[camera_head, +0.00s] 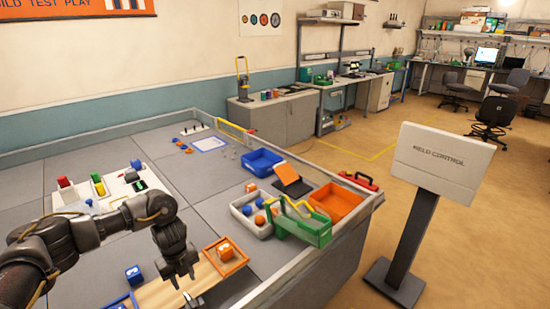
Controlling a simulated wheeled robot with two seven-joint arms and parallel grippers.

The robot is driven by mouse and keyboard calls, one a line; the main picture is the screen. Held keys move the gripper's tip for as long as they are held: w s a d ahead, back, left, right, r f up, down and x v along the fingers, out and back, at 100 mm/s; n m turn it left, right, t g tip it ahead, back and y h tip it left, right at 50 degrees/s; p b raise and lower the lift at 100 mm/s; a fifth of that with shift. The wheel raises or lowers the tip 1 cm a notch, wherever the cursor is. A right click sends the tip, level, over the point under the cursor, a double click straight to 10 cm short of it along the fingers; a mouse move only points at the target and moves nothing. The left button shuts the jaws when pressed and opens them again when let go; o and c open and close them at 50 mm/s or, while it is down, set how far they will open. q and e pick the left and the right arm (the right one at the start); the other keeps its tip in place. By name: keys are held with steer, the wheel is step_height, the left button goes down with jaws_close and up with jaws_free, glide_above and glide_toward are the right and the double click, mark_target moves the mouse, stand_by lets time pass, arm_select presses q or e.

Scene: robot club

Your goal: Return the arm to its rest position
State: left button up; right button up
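My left arm (85,235) comes in from the left over the grey table (210,188). My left gripper (184,279) points down above the table's near part, over a wooden board (168,293). Its dark fingertips look a little apart, with nothing visible between them. An orange cube (225,251) sits in a small orange-rimmed tray (237,266) just right of the gripper, apart from it. A blue cube (133,275) is left of the gripper. My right gripper is out of the picture.
A grey bin with balls (250,225), a green crate (312,232), an orange bin (337,201) and a blue bin (262,162) stand on the right side. A white block holder (110,190) lies behind my arm. A sign stand (410,235) is beyond the table edge.

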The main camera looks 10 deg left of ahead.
arm_select(q)
steer(key=s+d+f+t+h, duration=0.1)
steer(key=d+f+t+h, duration=0.15)
steer(key=d, duration=0.85)
steer(key=s+d+f+t+h, duration=0.15)
steer(key=d+f, duration=0.25)
steer(key=d, duration=0.7)
steer(key=s+d+r+n+t+h, duration=0.1)
steer(key=s+d+r+n+t, duration=0.3)
steer(key=d+n, duration=0.35)
steer(key=s+a+n+g+y, duration=0.2)
steer(key=s+a+n, duration=0.55)
steer(key=s, duration=0.25)
steer(key=s+a+n+g+y, duration=0.2)
steer(key=s+a+n+y, duration=0.1)
steer(key=s+a+n, duration=0.6)
step_height(320, 180, down, 26)
steer(key=s+d+m+g, duration=0.1)
steer(key=s+d+g, duration=0.1)
steer(key=s, duration=0.1)
steer(key=s+a+f+g, duration=0.1)
steer(key=s+a+f, duration=0.2)
steer(key=s+f, duration=1.3)
steer(key=shift+a+f, duration=0.2)
steer(key=shift+f, duration=0.2)
steer(key=shift+s, duration=0.1)
